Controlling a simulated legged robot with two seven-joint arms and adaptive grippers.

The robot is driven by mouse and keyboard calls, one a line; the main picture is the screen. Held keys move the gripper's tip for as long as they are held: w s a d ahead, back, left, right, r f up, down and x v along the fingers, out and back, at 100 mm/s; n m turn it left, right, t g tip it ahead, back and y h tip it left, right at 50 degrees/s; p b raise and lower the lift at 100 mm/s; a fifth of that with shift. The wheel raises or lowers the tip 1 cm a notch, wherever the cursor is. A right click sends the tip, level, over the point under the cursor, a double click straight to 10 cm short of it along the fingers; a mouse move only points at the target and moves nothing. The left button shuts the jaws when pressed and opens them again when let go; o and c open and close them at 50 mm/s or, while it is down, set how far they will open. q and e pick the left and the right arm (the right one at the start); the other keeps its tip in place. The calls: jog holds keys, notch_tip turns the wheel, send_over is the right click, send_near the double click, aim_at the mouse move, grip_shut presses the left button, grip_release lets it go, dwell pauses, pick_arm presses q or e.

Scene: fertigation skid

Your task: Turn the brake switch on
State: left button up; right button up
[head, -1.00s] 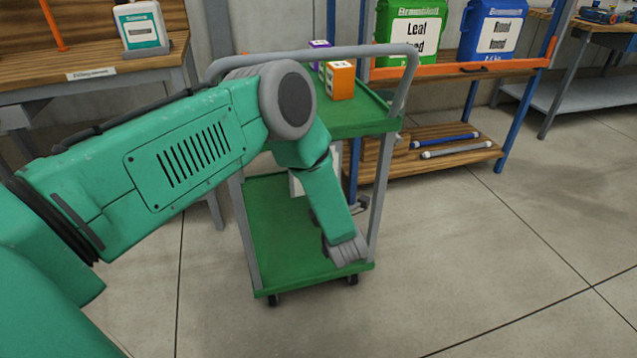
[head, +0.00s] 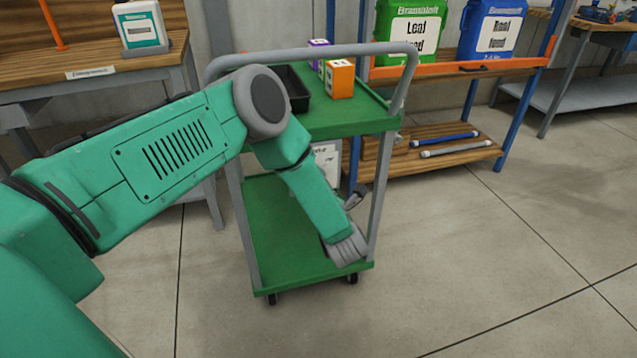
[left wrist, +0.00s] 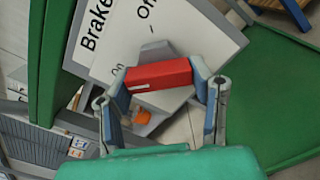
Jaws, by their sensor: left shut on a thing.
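The brake switch has a red handle (left wrist: 158,75) on a grey base, in the left wrist view. It sits on a white panel (left wrist: 185,28) printed with "Brake", "Off" and "On"; the "On" mark lies just left of the handle, "Off" farther up. My left gripper (left wrist: 160,80) is shut on the red handle, one finger at each end. In the head view the white panel (head: 327,160) partly shows behind my left forearm, and my left wrist hangs low at the green trolley. The handle is hidden there. My right gripper is in neither view.
The green trolley (head: 270,220) has a grey push bar (head: 330,52); a black tray (head: 297,97) and an orange box (head: 340,80) are on its top shelf. A shelf (head: 455,150) stands behind, a workbench (head: 90,75) at left. The floor at right is clear.

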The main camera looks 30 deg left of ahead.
pick_arm(q)
jog(key=shift+s+f, duration=0.15)
jog(key=shift+f, duration=0.15)
jog(key=o, duration=1.2)
jog(key=shift+c, duration=0.2)
jog(key=shift+a, duration=0.1)
jog(key=shift+r, duration=0.1)
jog(key=v, duration=1.2)
